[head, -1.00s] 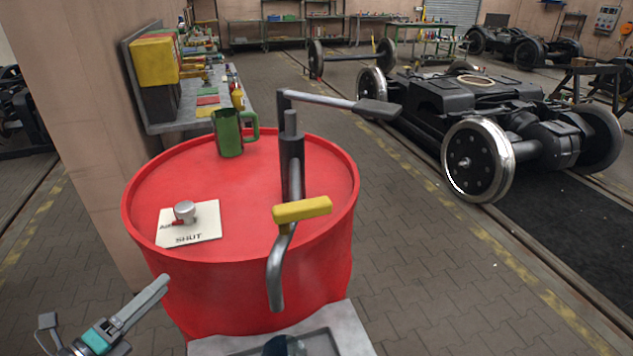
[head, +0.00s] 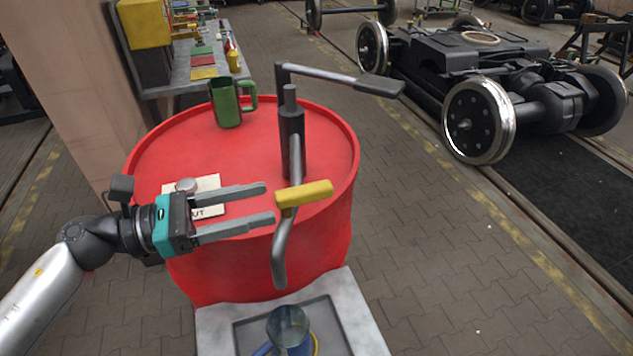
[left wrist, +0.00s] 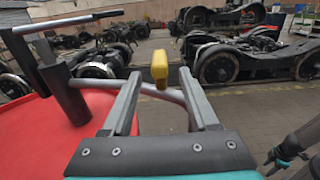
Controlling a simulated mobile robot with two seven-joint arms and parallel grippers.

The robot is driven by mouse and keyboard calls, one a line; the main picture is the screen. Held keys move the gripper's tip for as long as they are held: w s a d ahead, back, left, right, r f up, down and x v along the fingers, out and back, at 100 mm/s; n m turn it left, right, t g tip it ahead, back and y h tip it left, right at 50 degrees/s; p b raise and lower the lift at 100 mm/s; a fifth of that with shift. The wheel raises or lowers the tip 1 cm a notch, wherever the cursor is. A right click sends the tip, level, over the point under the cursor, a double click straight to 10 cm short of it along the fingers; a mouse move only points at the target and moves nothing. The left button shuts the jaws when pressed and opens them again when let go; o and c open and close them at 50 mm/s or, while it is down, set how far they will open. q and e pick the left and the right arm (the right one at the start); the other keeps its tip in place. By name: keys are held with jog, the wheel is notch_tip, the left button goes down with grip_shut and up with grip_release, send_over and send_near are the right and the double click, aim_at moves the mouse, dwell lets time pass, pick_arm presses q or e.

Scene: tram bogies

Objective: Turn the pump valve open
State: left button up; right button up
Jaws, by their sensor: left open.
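The pump (head: 291,142) stands on top of a red drum (head: 190,152), with a spout bending down at the front. Its yellow valve handle (head: 304,194) sits across the spout and points to the right in the head view. My left gripper (head: 270,203) is open and empty, its fingers just left of the valve handle and apart from it. In the left wrist view the yellow handle (left wrist: 159,68) shows end-on, beyond and between the fingertips.
A pale card with a knob (head: 207,183) lies on the drum, partly behind my gripper. A green jug (head: 228,103) stands at the drum's back. The pump's long lever (head: 330,76) reaches right.

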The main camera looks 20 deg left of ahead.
aim_at(332, 187)
pick_arm(q)
jog(key=p+x, duration=0.2)
jog(key=x, duration=0.6)
jog(key=shift+w+r+p, duration=0.15)
jog(key=shift+p, duration=0.15)
jog(key=shift+w+d, duration=0.4)
jog(key=shift+d, duration=0.2)
grip_shut()
dwell(0.6)
